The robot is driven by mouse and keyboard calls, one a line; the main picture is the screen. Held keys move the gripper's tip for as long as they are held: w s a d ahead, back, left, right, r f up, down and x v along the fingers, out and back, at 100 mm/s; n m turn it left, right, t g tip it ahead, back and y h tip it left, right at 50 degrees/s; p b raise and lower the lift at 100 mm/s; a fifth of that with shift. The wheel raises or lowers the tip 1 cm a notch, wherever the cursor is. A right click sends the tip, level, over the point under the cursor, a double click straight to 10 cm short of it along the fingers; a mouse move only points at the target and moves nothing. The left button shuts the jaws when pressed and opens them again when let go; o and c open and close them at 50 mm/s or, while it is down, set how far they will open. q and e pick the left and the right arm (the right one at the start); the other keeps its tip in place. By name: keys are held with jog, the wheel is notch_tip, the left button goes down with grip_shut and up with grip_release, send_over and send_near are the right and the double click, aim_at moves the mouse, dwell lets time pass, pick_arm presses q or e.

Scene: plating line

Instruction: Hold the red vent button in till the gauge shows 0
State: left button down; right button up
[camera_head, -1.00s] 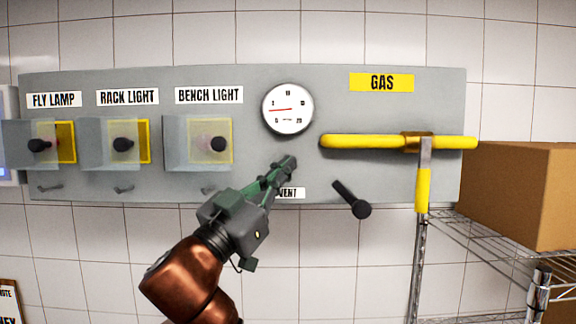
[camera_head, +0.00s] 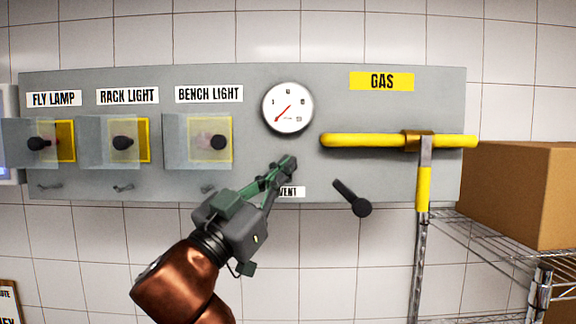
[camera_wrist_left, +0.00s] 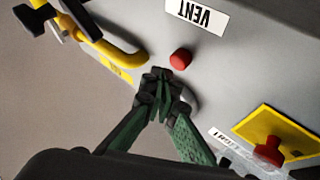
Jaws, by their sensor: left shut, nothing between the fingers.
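The red vent button (camera_wrist_left: 181,58) shows whole in the left wrist view, below the VENT label (camera_wrist_left: 197,12). In the head view it is hidden behind my left gripper (camera_head: 289,163). That gripper is shut and empty. In the left wrist view its fingertips (camera_wrist_left: 160,78) are close beside the button, with a small gap in the picture. The round white gauge (camera_head: 288,107) is above the gripper in the head view. Its red needle points to the lower left, at or near the 0 end of the scale. My right gripper is not in view.
Covered switches (camera_head: 208,140) line the panel's left. A wire rack with a cardboard box (camera_head: 520,195) stands at the right.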

pick_arm(q)
jog(key=shift+s+b, duration=0.75)
jog(key=shift+s, duration=1.75)
